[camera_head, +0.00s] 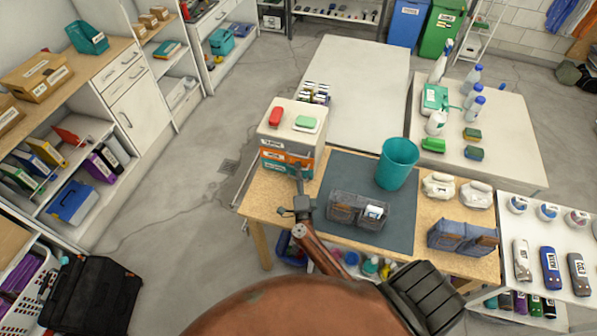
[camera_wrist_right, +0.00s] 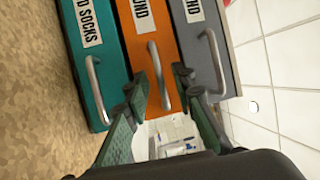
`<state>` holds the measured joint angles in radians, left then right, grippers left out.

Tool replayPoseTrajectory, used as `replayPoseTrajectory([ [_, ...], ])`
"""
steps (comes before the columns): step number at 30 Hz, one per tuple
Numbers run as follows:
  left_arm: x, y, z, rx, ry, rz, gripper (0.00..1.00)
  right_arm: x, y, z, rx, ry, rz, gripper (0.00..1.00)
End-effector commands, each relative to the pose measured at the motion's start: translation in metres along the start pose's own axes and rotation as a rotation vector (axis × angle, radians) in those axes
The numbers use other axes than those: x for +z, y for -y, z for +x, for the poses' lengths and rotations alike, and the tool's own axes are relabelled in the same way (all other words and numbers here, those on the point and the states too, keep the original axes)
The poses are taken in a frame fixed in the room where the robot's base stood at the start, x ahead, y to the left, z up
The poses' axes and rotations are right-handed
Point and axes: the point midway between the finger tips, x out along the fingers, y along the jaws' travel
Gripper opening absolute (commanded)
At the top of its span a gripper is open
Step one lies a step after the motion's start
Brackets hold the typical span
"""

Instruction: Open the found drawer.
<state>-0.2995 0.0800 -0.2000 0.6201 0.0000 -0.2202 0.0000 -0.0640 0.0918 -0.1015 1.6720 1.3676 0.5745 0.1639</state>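A small drawer unit (camera_head: 290,135) stands at the left end of the wooden table, with grey, orange and teal drawers stacked top to bottom. In the right wrist view, the orange drawer (camera_wrist_right: 140,25) has a label ending in "UND" and a metal handle (camera_wrist_right: 153,60). My right gripper (camera_head: 298,172) is at the drawer fronts. In the wrist view its green fingers (camera_wrist_right: 162,80) are apart, one on each side of the orange drawer's handle; contact is not clear. The orange front looks roughly flush with its neighbours. My left gripper is not in view.
The teal drawer handle (camera_wrist_right: 97,90) and grey drawer handle (camera_wrist_right: 215,60) are close beside my fingers. On the table are a dark mat (camera_head: 340,175), a teal bin (camera_head: 397,163) and a grey basket (camera_head: 345,208). Open floor (camera_head: 190,215) lies to the left.

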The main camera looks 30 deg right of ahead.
Motion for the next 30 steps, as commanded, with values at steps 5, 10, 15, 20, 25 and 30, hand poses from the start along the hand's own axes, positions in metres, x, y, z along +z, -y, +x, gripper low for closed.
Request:
replayPoseTrajectory([
  [5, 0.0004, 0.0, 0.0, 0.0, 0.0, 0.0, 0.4, 0.0001, 0.0, -0.0003, 0.0, 0.0, 0.0, 0.19],
  [10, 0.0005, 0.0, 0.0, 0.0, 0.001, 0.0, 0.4, 0.0002, 0.0001, -0.0005, 0.0, 0.001, 0.0, 0.07],
  [15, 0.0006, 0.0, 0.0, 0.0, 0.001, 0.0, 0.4, 0.0002, 0.0, -0.0006, 0.0, 0.001, 0.0, 0.0],
  [20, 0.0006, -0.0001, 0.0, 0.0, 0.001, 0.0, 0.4, 0.0003, 0.0, -0.0007, 0.0, 0.001, 0.0, 0.0],
  [25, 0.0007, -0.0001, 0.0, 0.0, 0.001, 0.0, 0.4, 0.0003, -0.0001, -0.0007, 0.0, 0.001, 0.0, 0.0],
  [30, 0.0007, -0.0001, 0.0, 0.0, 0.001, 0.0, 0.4, 0.0003, -0.0002, -0.0008, 0.0, 0.001, 0.0, 0.0],
])
